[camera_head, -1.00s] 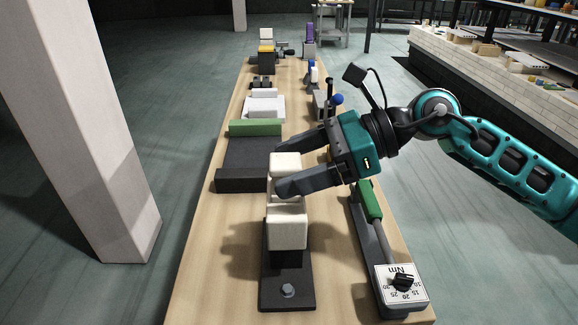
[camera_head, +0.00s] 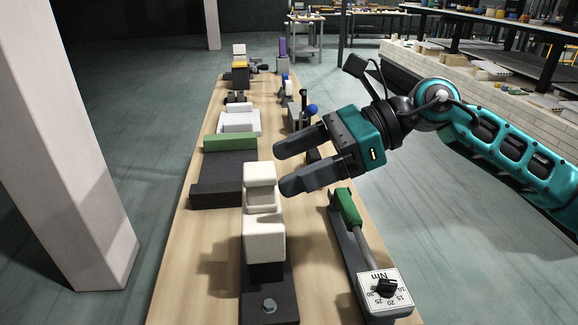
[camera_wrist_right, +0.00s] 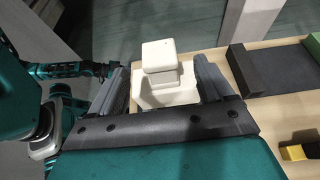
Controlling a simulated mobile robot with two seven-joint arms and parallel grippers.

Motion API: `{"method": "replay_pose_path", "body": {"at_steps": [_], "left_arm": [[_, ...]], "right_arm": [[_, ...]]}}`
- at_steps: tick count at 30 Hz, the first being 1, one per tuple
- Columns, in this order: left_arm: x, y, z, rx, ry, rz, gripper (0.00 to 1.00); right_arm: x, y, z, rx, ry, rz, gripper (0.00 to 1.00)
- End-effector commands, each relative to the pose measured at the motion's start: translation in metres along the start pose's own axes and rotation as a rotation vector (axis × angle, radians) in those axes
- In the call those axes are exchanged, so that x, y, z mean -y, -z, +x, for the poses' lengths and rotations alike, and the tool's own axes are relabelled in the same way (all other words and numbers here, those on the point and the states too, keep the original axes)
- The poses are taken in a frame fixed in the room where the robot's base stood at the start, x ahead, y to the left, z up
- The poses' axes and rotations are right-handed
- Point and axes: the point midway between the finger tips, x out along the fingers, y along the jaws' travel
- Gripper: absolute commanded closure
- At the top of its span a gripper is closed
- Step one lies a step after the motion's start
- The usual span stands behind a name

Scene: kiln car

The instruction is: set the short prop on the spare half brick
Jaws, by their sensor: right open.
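The short prop (camera_head: 259,175) is a pale cream piece with a square top. In the right wrist view the prop (camera_wrist_right: 160,55) stands upright on a wider cream block (camera_wrist_right: 183,92), which looks like the spare half brick. In the head view, that lower cream block (camera_head: 264,243) sits on a dark stand with a bolt. My right gripper (camera_head: 292,167) is open and empty, to the right of the prop and apart from it. In the wrist view its fingers lie either side of the prop with gaps.
A dark tray with a green edge (camera_head: 229,141) lies beyond the stack on the left. A torque wrench with a green grip (camera_head: 347,208) and an Nm dial (camera_head: 385,290) lies on the right. More items line the far bench. A pale pillar (camera_head: 65,150) stands at left.

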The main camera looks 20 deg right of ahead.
Motion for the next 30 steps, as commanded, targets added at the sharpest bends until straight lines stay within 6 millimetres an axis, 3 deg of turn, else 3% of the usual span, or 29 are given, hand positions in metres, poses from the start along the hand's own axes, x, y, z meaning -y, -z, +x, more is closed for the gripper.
{"method": "replay_pose_path", "body": {"at_steps": [18, 30], "left_arm": [[0.000, -0.013, 0.009, 0.000, 0.000, 0.000, 0.57], [0.000, -0.013, 0.009, 0.000, 0.000, 0.000, 0.57]], "right_arm": [[0.001, 0.001, -0.024, 0.000, 0.002, 0.000, 0.19], [0.000, 0.000, -0.027, 0.000, 0.001, 0.000, 0.19]]}}
